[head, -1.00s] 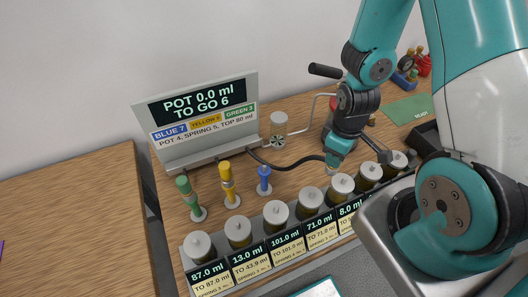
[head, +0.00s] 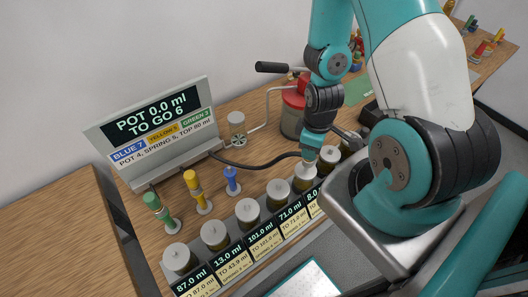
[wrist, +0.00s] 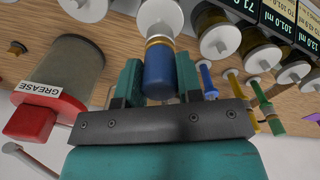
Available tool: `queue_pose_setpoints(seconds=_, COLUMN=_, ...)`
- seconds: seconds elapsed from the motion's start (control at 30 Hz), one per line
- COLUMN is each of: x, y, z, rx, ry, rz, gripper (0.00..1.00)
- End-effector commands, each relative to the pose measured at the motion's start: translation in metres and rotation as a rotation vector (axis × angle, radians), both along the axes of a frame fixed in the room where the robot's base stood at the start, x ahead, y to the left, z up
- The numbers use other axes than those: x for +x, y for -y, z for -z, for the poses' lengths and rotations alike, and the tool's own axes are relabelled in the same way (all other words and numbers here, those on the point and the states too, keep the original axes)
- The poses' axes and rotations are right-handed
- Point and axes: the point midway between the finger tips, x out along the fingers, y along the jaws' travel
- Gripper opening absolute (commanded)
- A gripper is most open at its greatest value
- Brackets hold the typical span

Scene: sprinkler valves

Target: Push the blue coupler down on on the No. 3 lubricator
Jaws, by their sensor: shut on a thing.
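My gripper (head: 309,153) is over the row of white-capped lubricators, at the fifth cap from the left in the head view. In the wrist view the blue coupler (wrist: 159,72) with its brass collar is between my two teal fingers, which are shut on it. The coupler points at a lubricator's white cap (wrist: 161,15), in line with it. I cannot tell whether it is seated on the cap or just above. My gripper hides the coupler in the head view. No lubricator number is readable.
A red grease pump (head: 293,112) with a black hose stands behind the gripper. Green (head: 159,211), yellow (head: 196,190) and blue (head: 232,181) posts stand left of it. A display (head: 156,122) reads "POT 0.0 ml TO GO 6". Neighbouring lubricators are close on both sides.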

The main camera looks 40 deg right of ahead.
Motion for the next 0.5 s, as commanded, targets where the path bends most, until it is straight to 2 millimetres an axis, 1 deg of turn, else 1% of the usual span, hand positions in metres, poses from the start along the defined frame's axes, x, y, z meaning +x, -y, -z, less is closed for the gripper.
queue_pose_setpoints(seconds=0.03, x=0.0001, y=-0.0001, z=0.0056, rx=0.0, ry=0.0, rz=0.0, gripper=0.09)
queue_pose_setpoints(seconds=0.3, x=0.0002, y=-0.0001, z=0.0038, rx=0.0, ry=0.0, rz=0.0, gripper=0.09)
queue_pose_setpoints(seconds=0.5, x=0.0002, y=-0.0001, z=0.0113, rx=0.0, ry=0.0, rz=0.0, gripper=0.09)
